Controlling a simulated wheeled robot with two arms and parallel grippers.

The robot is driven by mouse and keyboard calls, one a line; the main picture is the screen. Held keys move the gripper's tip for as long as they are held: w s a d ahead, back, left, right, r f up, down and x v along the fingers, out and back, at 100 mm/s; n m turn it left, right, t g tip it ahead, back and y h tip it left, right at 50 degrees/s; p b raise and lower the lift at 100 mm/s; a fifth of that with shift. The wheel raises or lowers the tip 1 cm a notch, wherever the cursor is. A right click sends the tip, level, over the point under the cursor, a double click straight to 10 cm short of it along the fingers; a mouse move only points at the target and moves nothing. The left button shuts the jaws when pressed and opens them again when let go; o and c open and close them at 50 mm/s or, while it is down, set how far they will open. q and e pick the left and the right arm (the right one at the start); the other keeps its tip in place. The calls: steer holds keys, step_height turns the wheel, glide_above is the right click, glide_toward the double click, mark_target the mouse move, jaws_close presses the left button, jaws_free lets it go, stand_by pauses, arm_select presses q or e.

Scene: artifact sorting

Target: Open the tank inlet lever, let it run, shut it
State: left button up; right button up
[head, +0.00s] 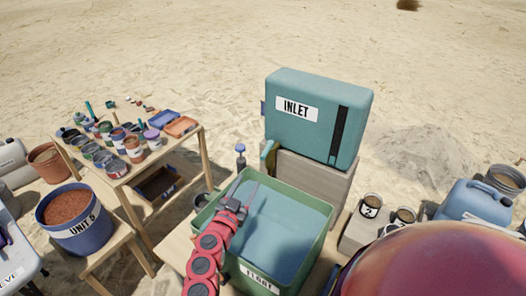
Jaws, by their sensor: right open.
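The teal tank (318,118) labelled INLET stands on a grey wooden stand (312,176). A small yellow-green part (268,153), which looks like the tap or lever, sticks out at the tank's lower left; its exact position is hard to tell. A green tub (326,240) labelled FLOAT stands in front, with bluish water (290,222) in it. My right gripper (247,193) is over the tub's left part, below and in front of the yellow-green part and apart from it. It is open and appears empty. My left gripper is not in view.
A blue-topped post (240,150) stands behind the tub's left rim. Left are a wooden table (190,146) with several paint-like pots and a blue UNIT bucket (82,228) of reddish soil. Right are small cups (371,204) and a blue canister (474,207). Open sand lies behind.

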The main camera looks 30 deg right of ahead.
mark_target(265, 151)
steer(key=p+x, duration=0.3)
steer(key=x, duration=1.2)
steer(key=shift+d, duration=0.1)
steer(key=shift+w+d+f, duration=0.15)
steer(key=shift+w+d, duration=0.05)
steer(key=shift+d, duration=0.1)
jaws_close()
stand_by(0.5)
